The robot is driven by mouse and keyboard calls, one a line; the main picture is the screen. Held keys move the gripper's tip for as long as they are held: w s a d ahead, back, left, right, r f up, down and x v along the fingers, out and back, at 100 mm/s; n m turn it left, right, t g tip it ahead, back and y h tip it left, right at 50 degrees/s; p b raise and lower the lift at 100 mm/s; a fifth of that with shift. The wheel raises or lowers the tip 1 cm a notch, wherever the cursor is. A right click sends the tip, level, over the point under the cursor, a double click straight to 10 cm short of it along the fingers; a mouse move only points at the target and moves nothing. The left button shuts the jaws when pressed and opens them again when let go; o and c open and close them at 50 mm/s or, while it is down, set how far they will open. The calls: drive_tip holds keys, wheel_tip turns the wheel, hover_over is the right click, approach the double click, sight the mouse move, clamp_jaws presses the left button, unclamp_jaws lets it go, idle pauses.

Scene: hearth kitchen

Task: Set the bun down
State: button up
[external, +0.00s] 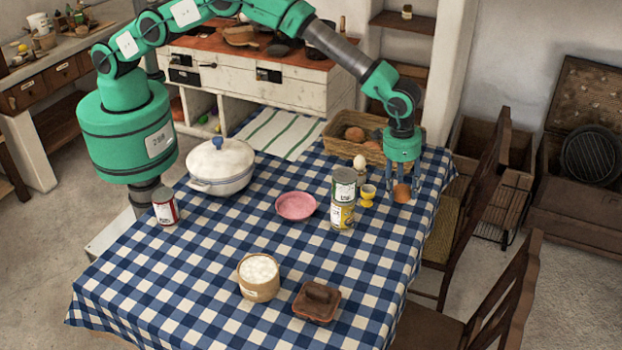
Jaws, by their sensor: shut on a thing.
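The bun (402,193) is small, round and brown, at the right side of the table in the external view. My gripper (402,188) points straight down with its fingers on either side of the bun, shut on it. The bun is at or just above the checked tablecloth (215,262); I cannot tell whether it touches the cloth. A wicker basket (333,146) holding brown round things stands behind and to the left of my gripper.
Left of the bun stand a yellow egg cup (367,196), two stacked cans (343,205) and a white egg (359,162). A pink bowl (296,206) and white pot (221,168) stand further left. Chairs (480,190) line the right edge. The cloth in front of the bun is clear.

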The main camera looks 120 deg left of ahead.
sight(400, 187)
drive_tip(key=r, duration=0.8)
drive_tip(key=shift+s+d+r, duration=0.1)
drive_tip(key=shift+s+d, duration=0.05)
drive_tip(key=shift+s, duration=0.05)
drive_tip(key=s+d+p, duration=0.2)
drive_tip(key=s+d, duration=0.2)
drive_tip(key=s, duration=0.3)
drive_tip(key=s+d+m+p, duration=0.1)
drive_tip(key=s+d+p, duration=0.1)
drive_tip(key=s+d, duration=0.2)
drive_tip(key=s+d+m+p, duration=0.1)
drive_tip(key=s+d+p, duration=0.1)
drive_tip(key=s, duration=0.8)
drive_tip(key=shift+s+d, duration=0.4)
drive_tip(key=shift+d, duration=0.5)
wheel_tip(400, 187, down, 16)
drive_tip(key=shift+w, duration=0.15)
drive_tip(key=w, duration=0.5)
drive_tip(key=w+d+f, duration=0.1)
drive_tip(key=w, duration=0.4)
drive_tip(key=w+d, duration=0.1)
drive_tip(key=w, duration=0.5)
drive_tip(key=shift+f, duration=0.2)
drive_tip(key=shift+s+f, duration=0.1)
